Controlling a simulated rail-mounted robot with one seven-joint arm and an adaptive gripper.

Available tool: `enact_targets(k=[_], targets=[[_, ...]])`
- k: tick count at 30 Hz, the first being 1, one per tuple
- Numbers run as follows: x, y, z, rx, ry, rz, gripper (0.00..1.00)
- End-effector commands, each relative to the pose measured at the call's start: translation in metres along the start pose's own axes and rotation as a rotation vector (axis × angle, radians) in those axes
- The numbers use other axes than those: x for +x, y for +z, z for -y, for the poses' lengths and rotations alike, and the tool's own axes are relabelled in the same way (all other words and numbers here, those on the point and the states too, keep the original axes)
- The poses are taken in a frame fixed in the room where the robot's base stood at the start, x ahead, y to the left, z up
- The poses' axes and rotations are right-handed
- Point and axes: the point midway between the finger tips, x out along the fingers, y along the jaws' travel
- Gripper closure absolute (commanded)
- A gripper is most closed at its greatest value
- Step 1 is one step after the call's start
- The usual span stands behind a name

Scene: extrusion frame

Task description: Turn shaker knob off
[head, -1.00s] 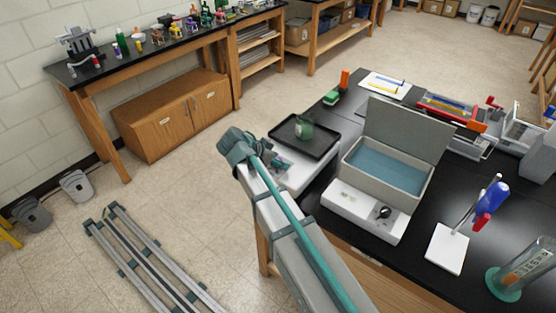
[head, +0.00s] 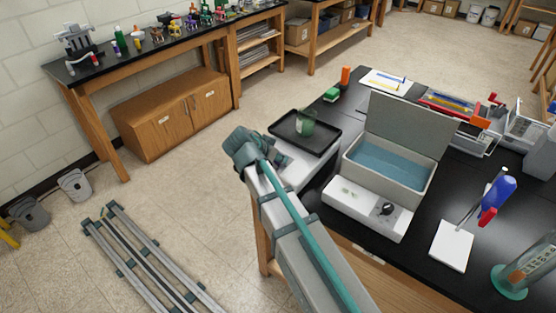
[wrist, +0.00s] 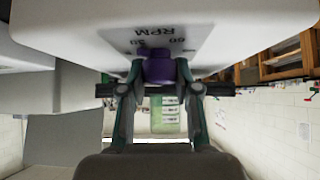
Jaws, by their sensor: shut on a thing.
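The shaker (head: 318,172) is a white box at the near left edge of the black bench, with a black tray (head: 327,144) on top. A green-tinted beaker (head: 306,122) stands on the tray. In the wrist view, the shaker's white front (wrist: 95,30) carries an RPM scale beside a purple knob (wrist: 158,66). My gripper (wrist: 157,72) is shut on this knob, one finger on each side. In the head view, my wrist (head: 248,150) is at the shaker's front, and my arm hides the knob and fingertips.
A water bath (head: 350,213) with a raised lid and a black front knob stands right of the shaker. A blue-handled tool (head: 496,195), a white pad (head: 452,245) and a glass cylinder (head: 525,262) stand further right.

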Motion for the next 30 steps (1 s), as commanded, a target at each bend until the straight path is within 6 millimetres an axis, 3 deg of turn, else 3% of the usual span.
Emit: enact_targets(k=[18,30], targets=[[0.0,-0.0002,-0.0027,-0.394,-0.4,0.0,1.0],[-0.0002,-0.0007,-0.0009,-0.557,-0.558,0.0,1.0]])
